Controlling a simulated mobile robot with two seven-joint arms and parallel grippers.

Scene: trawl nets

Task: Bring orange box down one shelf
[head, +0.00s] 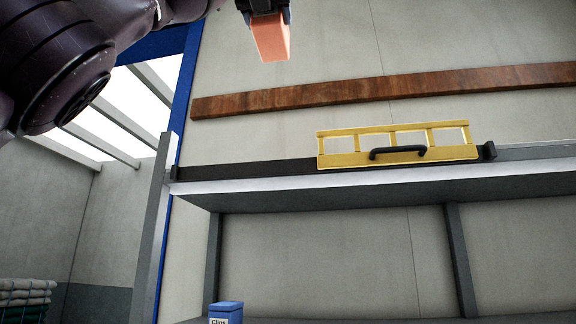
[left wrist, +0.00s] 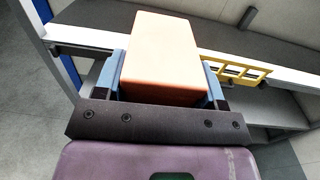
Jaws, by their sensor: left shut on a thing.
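The orange box (head: 270,38) is at the top of the head view, held up in the air in front of the wall. My left gripper (head: 263,8) is shut on it, and its fingers are partly cut off by the top edge. In the left wrist view the orange box (left wrist: 162,55) sits between the two blue fingers of my left gripper (left wrist: 162,92). The upper shelf (head: 270,192) is below the box, and the lower shelf (head: 380,321) shows at the bottom edge. My right gripper is not in view.
A blue box (head: 226,309) labelled Clips stands on the lower shelf at left. The upper shelf's left part looks clear. Grey posts (head: 457,250) hold the shelves.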

